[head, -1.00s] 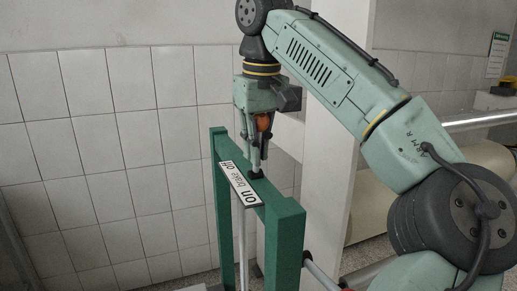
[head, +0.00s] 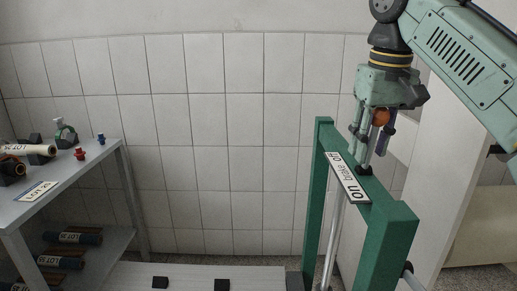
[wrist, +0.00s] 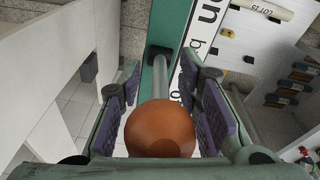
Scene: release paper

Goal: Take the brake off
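The brake lever is a grey rod with an orange-brown knob (head: 381,117), which also shows in the wrist view (wrist: 160,128). It rises from a black fitting (head: 364,170) on top of a green frame (head: 395,212). A white label (head: 347,177) reading "on brake off" lies along the frame's top, "on" at the near end. The fitting stands beside the label's middle. My gripper (head: 371,150) points down over the lever. In the wrist view its open fingers (wrist: 161,85) straddle the rod and knob, with gaps beside the rod. Contact with the knob is unclear.
A grey table (head: 90,168) at left carries rolls and small red and blue items, with dark rolls on its lower shelf. A pale low platform (head: 190,276) with black blocks is at the bottom.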

